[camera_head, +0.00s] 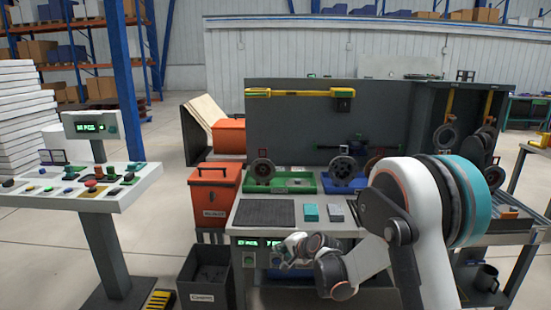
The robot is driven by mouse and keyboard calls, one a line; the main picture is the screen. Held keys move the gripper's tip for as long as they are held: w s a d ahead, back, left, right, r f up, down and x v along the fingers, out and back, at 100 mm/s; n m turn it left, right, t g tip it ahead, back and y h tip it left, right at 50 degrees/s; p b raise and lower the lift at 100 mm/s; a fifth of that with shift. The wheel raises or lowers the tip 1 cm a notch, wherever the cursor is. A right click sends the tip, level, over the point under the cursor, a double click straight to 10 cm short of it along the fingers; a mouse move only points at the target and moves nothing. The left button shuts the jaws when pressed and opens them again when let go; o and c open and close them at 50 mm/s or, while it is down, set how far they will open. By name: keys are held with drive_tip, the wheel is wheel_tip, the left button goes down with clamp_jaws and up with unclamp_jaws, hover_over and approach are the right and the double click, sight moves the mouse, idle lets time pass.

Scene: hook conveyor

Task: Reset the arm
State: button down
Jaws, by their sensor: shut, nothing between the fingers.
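My arm (420,220) is white, grey and teal and fills the lower right of the head view. It bends down and then left in front of the workbench. My gripper (287,263) is at the end of the arm, small in the picture, in front of the bench's front panel and below its top edge. It is shut and holds nothing. The fingertips are hard to make out against the panel. The arm hides part of the bench's right side.
The workbench (245,214) carries a dark mat, green and blue fixtures with wheels, and teal and grey blocks. A button console (85,187) stands at left. An orange bin (213,195) and a dark open bin (206,280) stand beside the bench. Floor between console and bins is mostly clear.

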drive_tip(key=s+d+r+n+h, duration=0.1)
drive_tip(key=s+d+r+n, duration=0.15)
drive_tip(key=s+r, duration=0.35)
drive_tip(key=s+d+r+n+g+h, duration=0.1)
drive_tip(key=s+d+r, duration=0.2)
drive_tip(key=s+r, duration=0.3)
drive_tip(key=s+d+r+n+h, duration=0.1)
drive_tip(key=s+d+r, duration=0.2)
drive_tip(key=s+r, duration=0.25)
drive_tip(key=s+d+n+h, duration=0.1)
drive_tip(key=s+d, duration=0.3)
drive_tip(key=s, duration=0.9)
drive_tip(key=s+d+n+g+h, duration=0.1)
drive_tip(key=s+d+n, duration=0.3)
drive_tip(key=s, duration=0.9)
drive_tip(key=shift+d+h, duration=0.5)
drive_tip(key=shift+d, duration=0.15)
drive_tip(key=shift+f, duration=0.1)
